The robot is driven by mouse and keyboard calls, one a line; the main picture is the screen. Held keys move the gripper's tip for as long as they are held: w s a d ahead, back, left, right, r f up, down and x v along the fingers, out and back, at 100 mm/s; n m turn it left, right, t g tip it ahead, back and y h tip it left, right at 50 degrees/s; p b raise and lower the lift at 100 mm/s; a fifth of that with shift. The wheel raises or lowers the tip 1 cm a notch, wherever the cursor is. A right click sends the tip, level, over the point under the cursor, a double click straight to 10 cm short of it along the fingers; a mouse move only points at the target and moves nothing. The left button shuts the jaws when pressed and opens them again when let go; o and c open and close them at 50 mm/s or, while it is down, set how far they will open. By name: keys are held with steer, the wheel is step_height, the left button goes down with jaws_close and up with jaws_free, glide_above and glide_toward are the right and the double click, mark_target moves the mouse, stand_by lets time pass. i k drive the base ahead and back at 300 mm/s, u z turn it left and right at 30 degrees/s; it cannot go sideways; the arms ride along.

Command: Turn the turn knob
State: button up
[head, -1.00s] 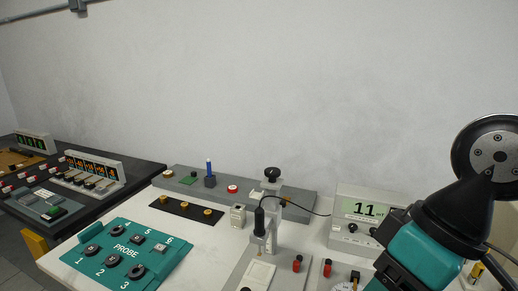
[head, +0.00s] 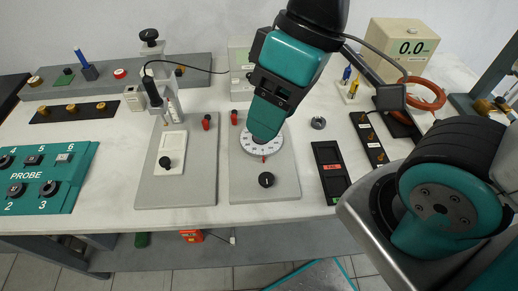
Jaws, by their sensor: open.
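A round white dial (head: 248,145) with marks on its rim lies on a grey plate (head: 285,188) in the middle of the bench. A small black knob (head: 266,180) stands on the same plate in front of the dial. No label shows which part is the turn knob. My gripper (head: 265,133) points down over the dial and covers its centre and back part. It holds nothing that I can see. Its fingertips are hard to make out, and I cannot tell whether they touch anything. The black knob is clear of the gripper.
A second grey plate (head: 148,190) with a white block and another black knob (head: 165,162) is on the left. Red posts (head: 207,122) stand behind. A black tray (head: 331,190) and a small dark ring (head: 318,122) are on the right. A display box (head: 400,45) reads 0.0.

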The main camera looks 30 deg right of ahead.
mark_target(267, 180)
steer(key=z, duration=1.6)
steer(key=k, duration=1.2)
steer(key=u, duration=1.4)
steer(key=i, duration=0.5)
